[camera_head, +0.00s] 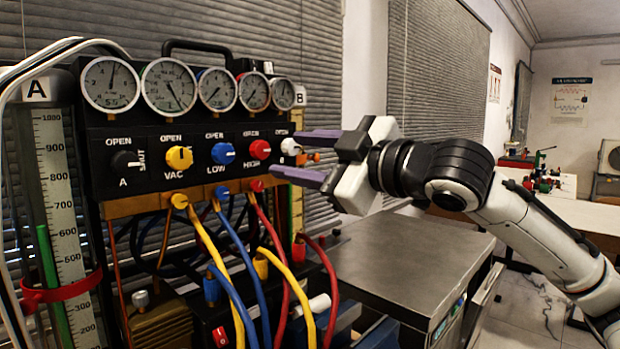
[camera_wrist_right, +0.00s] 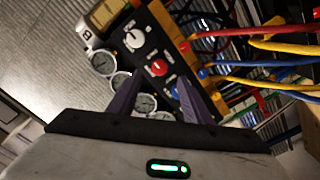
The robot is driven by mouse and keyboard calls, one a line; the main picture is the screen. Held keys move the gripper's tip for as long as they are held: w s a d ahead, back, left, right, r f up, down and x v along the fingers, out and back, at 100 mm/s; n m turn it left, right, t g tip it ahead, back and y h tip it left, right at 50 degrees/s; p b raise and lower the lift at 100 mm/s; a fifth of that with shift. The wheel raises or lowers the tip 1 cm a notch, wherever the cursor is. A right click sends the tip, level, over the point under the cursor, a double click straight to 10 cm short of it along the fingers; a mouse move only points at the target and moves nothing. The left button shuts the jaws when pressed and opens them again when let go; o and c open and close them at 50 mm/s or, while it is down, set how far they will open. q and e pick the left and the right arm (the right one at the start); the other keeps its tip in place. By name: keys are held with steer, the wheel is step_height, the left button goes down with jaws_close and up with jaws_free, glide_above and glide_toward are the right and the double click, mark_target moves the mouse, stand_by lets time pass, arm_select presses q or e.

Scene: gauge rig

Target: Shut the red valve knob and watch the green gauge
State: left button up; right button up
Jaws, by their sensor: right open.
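The red valve knob (camera_head: 260,149) is on the black panel, under "OPEN" and above a "HIGH" label, between the blue and white knobs. My right gripper (camera_head: 284,152) is open at the panel's right side, its purple fingers pointing left toward the red knob. In the right wrist view, the red knob (camera_wrist_right: 158,68) shows between the fingertips (camera_wrist_right: 158,75), and no contact is visible. No round dial looks clearly green. A green column (camera_head: 51,285) stands in the scaled tube marked A at the left. My left gripper is not in view.
A yellow knob (camera_head: 179,157), a blue knob (camera_head: 223,153) and a white knob (camera_head: 290,146) flank the red one. Several white dials sit above them. Coloured hoses (camera_head: 228,262) hang below. A grey bench top (camera_head: 400,262) lies clear under my right arm.

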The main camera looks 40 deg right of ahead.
steer(key=shift+s+d+b, duration=0.1)
steer(key=shift+s+b, duration=0.55)
steer(key=shift+s, duration=0.65)
